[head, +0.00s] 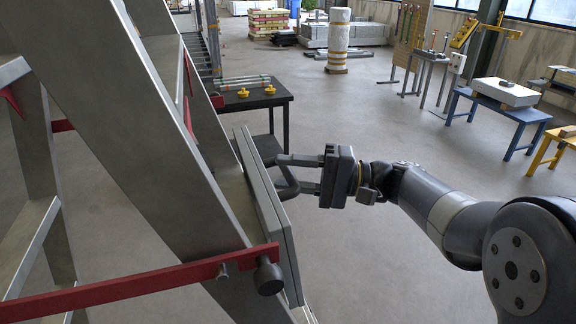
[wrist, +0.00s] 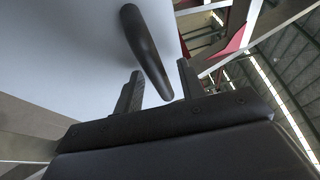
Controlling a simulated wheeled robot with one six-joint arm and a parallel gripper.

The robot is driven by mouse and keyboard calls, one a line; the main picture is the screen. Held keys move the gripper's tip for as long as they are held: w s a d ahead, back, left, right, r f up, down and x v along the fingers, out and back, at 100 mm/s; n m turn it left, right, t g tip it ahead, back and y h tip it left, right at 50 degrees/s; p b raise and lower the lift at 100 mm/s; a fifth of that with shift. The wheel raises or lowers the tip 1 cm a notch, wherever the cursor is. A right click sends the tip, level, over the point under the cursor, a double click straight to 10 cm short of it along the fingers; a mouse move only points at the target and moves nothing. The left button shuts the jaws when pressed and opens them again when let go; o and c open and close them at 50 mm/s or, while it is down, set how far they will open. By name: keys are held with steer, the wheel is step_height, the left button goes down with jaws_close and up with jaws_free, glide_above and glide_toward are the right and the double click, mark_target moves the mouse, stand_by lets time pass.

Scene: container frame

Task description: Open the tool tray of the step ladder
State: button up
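The step ladder (head: 150,130) stands close on the left, a large grey metal frame with red braces. Its tool tray (head: 262,215) looks like a flat grey panel standing steeply against the ladder's side. In the wrist view the tray face (wrist: 70,50) fills the upper left. A dark curved handle (wrist: 143,38) sticks out from it. My gripper (head: 282,174) is at the tray with its fingers apart. In the wrist view the fingertips (wrist: 160,75) are on either side of the handle's near end. I cannot tell whether either finger touches it.
A red brace (head: 130,287) with a dark knob (head: 268,277) crosses at the tray's lower edge. A dark table (head: 250,98) with yellow items stands behind the ladder. A blue workbench (head: 500,108) is at the back right. The floor between is clear.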

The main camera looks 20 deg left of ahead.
steer(key=shift+s+a, duration=0.1)
steer(key=shift+a, duration=0.2)
steer(key=shift+c, duration=0.5)
jaws_close()
